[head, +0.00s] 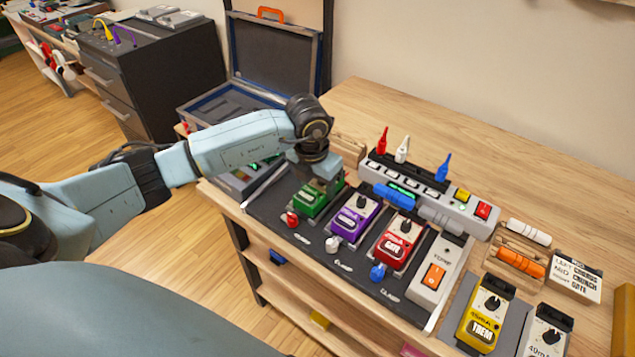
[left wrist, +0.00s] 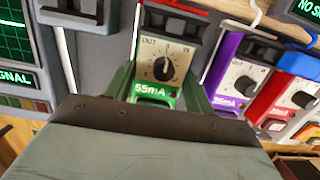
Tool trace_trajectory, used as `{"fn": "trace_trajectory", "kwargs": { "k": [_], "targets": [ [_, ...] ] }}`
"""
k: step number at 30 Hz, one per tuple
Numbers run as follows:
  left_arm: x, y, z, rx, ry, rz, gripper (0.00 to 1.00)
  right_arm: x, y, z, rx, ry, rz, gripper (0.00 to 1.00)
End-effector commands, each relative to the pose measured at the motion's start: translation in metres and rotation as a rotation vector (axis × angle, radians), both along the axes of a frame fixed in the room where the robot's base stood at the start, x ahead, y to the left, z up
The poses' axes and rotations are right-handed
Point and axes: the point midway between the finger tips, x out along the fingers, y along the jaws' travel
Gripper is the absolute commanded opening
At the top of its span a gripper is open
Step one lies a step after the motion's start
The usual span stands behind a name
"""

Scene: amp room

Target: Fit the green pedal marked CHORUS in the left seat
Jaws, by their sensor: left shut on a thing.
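The green pedal (head: 318,199) is at the left end of the dark pedalboard (head: 262,205), over the left seat. Its face with one knob and "55mA" shows in the left wrist view (left wrist: 158,65); I cannot read CHORUS on it. My left gripper (head: 316,180) is shut on the green pedal from above, with a finger on each side in the left wrist view (left wrist: 160,92). The pedal looks upright and roughly in line with its row. The left seat is hidden beneath it, so I cannot tell whether the pedal rests fully down. My right gripper is not in view.
The purple pedal (head: 354,217) and red pedal (head: 399,240) stand to the right on the board. A power strip (head: 424,196) runs behind. A yellow pedal (head: 484,315) stands at right.

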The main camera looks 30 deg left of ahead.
Motion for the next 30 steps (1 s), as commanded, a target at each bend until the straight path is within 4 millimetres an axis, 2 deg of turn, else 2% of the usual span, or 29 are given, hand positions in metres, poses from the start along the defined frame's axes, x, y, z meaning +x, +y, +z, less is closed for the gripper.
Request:
{"fn": "trace_trajectory", "kwargs": {
  "k": [14,15,18,21,26,28,30],
  "targets": [
    [0.0008,0.0000,-0.0003,-0.001,-0.003,0.000,0.18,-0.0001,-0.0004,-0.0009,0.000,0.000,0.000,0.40],
    [0.0007,-0.0001,-0.0003,-0.001,-0.003,0.000,0.56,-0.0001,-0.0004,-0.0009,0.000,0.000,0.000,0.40],
    [0.0006,-0.0001,-0.0005,-0.001,-0.003,0.000,0.69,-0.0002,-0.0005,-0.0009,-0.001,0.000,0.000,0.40],
    [0.0004,-0.0001,-0.0007,0.000,-0.002,0.000,0.80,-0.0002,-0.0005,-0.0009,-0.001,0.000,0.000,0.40],
    [0.0002,-0.0002,-0.0012,0.000,-0.001,0.000,0.80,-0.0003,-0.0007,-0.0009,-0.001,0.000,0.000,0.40],
    [-0.0006,-0.0002,-0.0022,0.000,0.002,0.000,0.85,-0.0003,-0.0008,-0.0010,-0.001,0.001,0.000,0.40],
    [-0.0005,-0.0002,-0.0021,0.000,0.002,0.000,0.85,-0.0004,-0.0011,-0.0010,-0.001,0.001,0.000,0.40]
  ]
}}
